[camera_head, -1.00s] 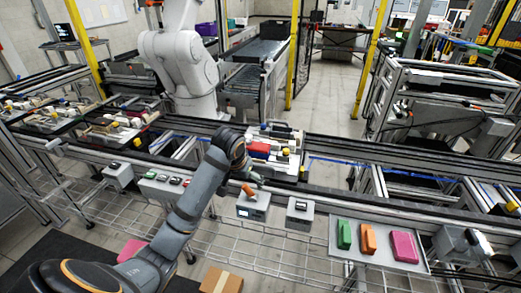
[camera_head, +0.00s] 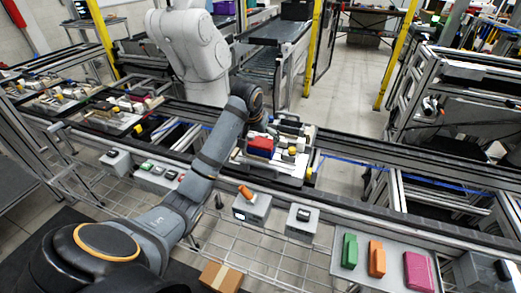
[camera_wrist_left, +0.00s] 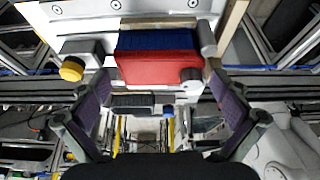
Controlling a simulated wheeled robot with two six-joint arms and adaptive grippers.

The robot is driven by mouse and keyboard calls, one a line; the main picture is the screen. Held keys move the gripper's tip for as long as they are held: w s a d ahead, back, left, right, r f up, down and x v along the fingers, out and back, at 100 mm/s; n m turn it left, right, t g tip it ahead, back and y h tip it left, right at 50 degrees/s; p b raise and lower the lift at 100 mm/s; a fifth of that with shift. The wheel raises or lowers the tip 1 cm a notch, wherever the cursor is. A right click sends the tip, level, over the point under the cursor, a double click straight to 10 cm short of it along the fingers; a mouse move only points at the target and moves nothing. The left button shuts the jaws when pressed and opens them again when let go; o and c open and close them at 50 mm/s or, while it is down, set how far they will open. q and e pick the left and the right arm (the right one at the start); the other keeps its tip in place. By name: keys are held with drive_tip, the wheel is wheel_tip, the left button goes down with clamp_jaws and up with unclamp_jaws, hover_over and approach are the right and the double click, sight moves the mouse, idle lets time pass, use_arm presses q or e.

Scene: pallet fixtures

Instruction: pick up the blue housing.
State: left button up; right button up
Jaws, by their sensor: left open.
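The blue housing (camera_wrist_left: 157,40) shows in the wrist view as a blue block side by side with a red block (camera_wrist_left: 158,70), both in a pale pallet fixture. My right gripper is in neither view.
The fixture pallet (camera_head: 285,174) sits on the conveyor, with a yellow-capped part (camera_wrist_left: 71,69) and dark blocks close beside the housing. A tray (camera_head: 343,272) with green, orange and pink parts stands at the front right. A white robot arm (camera_head: 192,50) stands behind.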

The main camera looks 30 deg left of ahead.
sight(260, 142)
use_arm(q)
drive_tip(key=x, duration=0.2)
drive_tip(key=shift+f+p, duration=0.3)
drive_tip(key=shift+f, duration=0.05)
drive_tip(key=shift+x, duration=0.95)
drive_tip(key=shift+w+a+r, duration=0.1)
drive_tip(key=c, duration=0.9)
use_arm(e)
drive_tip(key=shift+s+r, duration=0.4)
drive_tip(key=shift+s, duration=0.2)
